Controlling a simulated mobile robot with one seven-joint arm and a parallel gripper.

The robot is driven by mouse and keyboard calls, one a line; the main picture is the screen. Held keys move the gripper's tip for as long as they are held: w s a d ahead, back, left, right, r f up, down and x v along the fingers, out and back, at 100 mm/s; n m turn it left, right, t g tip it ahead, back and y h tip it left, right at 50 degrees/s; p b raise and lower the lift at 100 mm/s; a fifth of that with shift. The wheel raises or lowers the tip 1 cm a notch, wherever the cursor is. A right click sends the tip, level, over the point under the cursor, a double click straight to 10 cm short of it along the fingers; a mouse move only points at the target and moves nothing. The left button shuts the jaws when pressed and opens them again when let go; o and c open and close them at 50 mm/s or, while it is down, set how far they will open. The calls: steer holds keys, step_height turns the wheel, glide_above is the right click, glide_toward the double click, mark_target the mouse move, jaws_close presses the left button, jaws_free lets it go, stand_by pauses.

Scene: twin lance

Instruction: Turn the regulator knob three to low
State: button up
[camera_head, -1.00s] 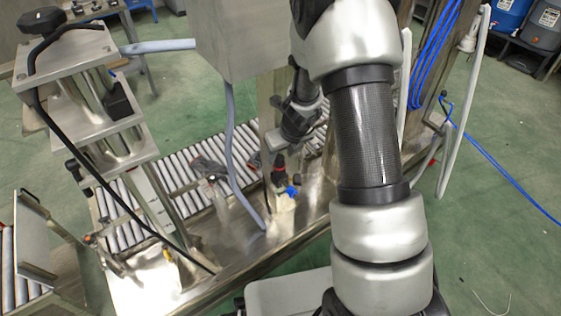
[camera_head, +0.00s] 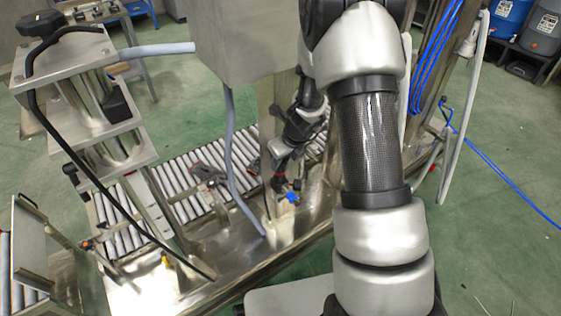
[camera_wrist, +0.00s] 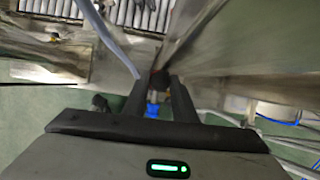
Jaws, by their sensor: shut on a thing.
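The regulator (camera_head: 278,183) stands on the steel machine bed beside the column, with a reddish part and a blue fitting (camera_head: 291,198) below its knob. My gripper (camera_head: 280,163) is down over its top from the upper right. In the wrist view my two dark fingers (camera_wrist: 158,92) point forward, one on each side of the dark regulator knob (camera_wrist: 158,78), and are shut on it. The blue fitting shows between the fingers in that view (camera_wrist: 152,109). The fingers hide much of the knob, and its setting cannot be read.
A grey hose (camera_head: 236,170) hangs just left of the regulator. A steel box (camera_head: 240,38) stands above it. A roller conveyor (camera_head: 190,170) runs behind. Black-handled fittings (camera_head: 205,172) lie to the left. Blue cables (camera_head: 433,65) hang at the right.

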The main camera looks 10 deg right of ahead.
steer(key=n+y, duration=0.1)
steer(key=n, duration=0.2)
steer(key=shift+d, duration=0.1)
steer(key=o, duration=1)
steer(key=shift+g, duration=0.3)
steer(key=shift+o, duration=0.2)
steer(key=p+v, duration=0.6)
steer(key=v, duration=1.1)
steer(key=shift+r, duration=0.15)
steer(key=shift+s, duration=0.15)
